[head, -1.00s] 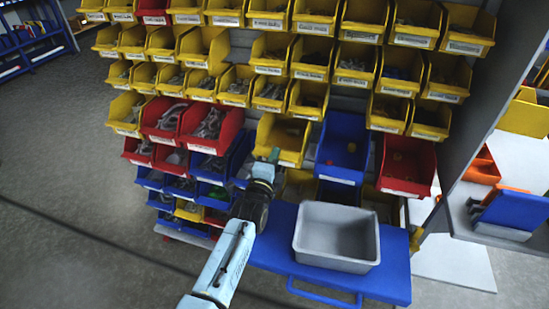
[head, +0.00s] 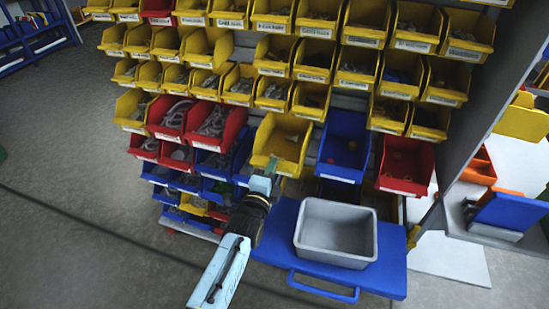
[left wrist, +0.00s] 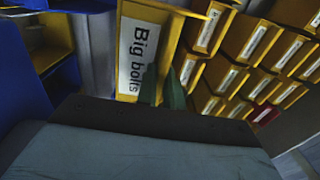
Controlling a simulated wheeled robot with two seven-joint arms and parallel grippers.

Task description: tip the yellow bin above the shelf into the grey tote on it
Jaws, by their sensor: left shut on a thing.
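The yellow bin (head: 285,143) sits among the rack's bins, with its front sticking out beyond the row. My left gripper (head: 270,166) is shut on its front edge. The left wrist view shows the bin's "Big bolts" label (left wrist: 140,55) close up, with the two green fingertips (left wrist: 164,88) against its front. The grey tote (head: 335,255) stands upright and looks empty on the blue shelf (head: 392,250), below and to the right of the bin. My right gripper is in neither view.
A blue bin (head: 343,145) is just right of the yellow bin, and a red bin (head: 405,165) is beyond it. Red bins (head: 215,125) stand to the left. A grey panel (head: 485,110) rises at the right. Floor is open at the left.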

